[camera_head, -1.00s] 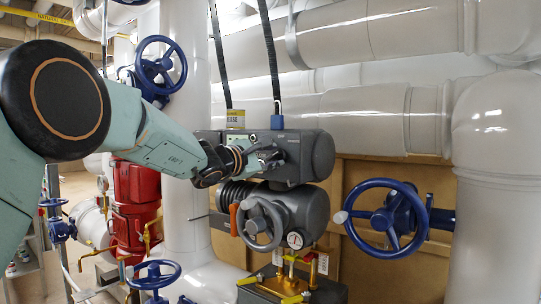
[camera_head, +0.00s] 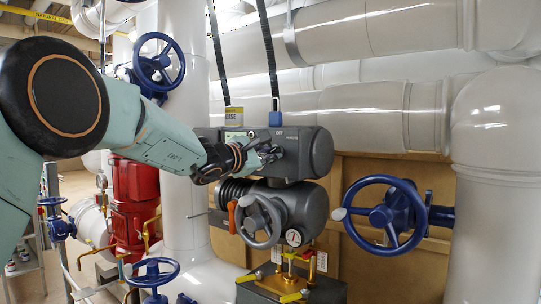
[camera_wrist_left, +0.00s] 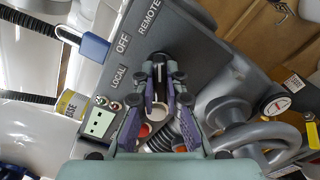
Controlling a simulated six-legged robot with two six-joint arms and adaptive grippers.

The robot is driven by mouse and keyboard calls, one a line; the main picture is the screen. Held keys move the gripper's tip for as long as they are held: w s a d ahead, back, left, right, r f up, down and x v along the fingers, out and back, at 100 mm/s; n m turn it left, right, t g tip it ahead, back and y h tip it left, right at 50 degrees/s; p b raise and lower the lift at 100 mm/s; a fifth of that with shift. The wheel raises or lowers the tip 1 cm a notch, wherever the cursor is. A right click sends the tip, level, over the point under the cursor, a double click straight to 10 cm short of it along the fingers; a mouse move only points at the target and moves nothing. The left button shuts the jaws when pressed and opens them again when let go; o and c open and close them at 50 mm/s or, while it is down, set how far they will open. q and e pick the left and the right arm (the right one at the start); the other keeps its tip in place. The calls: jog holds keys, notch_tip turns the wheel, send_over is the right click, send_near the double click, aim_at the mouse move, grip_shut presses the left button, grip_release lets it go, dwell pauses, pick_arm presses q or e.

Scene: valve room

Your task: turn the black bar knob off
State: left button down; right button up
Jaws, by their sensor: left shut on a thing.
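The black bar knob (camera_wrist_left: 158,72) is on the face of a dark grey actuator housing (camera_head: 318,152), with LOCAL, OFF and REMOTE labels around it. In the left wrist view, a pale line on the knob runs roughly up the picture; fingers cover much of the knob, so I cannot tell which label it points to. My left gripper (camera_wrist_left: 160,88) is shut on the knob, one finger on each side. In the head view the left gripper (camera_head: 268,153) reaches the housing front from the left and hides the knob. My right gripper is not in view.
Below the housing are a grey handwheel (camera_head: 260,222) and an orange lever (camera_head: 232,217). A blue padlock (camera_wrist_left: 94,46) and a small display (camera_wrist_left: 100,122) sit near the labels. A yellow-labelled can (camera_head: 234,117) stands behind. A blue handwheel (camera_head: 385,215) is to the right.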

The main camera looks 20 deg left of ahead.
pick_arm(q)
jog(key=shift+f+n+b, duration=0.15)
jog(key=shift+n+b, duration=0.6)
jog(key=shift+n, duration=0.35)
jog(key=n+b, duration=0.1)
jog(key=n, duration=0.1)
jog(key=shift+n, duration=0.3)
jog(key=n, duration=0.3)
jog(key=shift+n, duration=1.6)
jog(key=shift+f, duration=0.15)
jog(key=c, duration=1.4)
grip_release()
jog(key=shift+r, duration=0.2)
jog(key=v, duration=1.2)
